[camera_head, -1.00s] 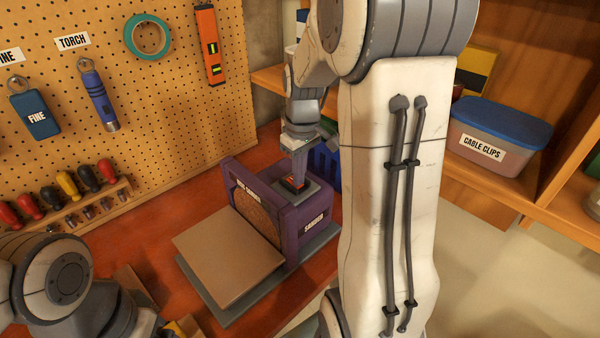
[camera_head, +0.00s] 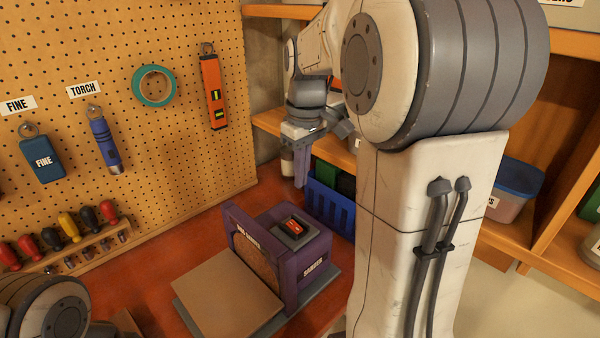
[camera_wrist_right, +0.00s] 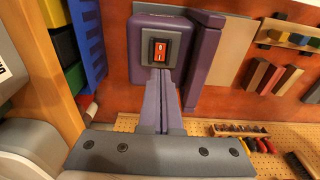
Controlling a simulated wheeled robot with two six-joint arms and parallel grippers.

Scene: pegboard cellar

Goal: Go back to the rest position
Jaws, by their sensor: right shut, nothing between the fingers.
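My right gripper (camera_head: 301,182) is shut and empty, its purple fingers pointing down. In the head view it hangs above and behind the purple disc sander (camera_head: 312,262), clear of it. The sander's red rocker switch (camera_head: 293,227) is uncovered on a grey plate on top. In the right wrist view, my right fingers (camera_wrist_right: 160,82) appear closed together, just below the switch (camera_wrist_right: 160,50) in the picture. Part of my left arm shows at the lower left of the head view; its gripper is not in view.
A pegboard (camera_head: 185,45) with a torch (camera_head: 104,143), tape roll (camera_head: 154,86) and orange level (camera_head: 213,92) stands behind the red bench. A blue bin (camera_head: 329,205) is close beside my right gripper. Wooden shelves (camera_head: 545,205) with a lidded tub (camera_head: 512,190) stand at the right.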

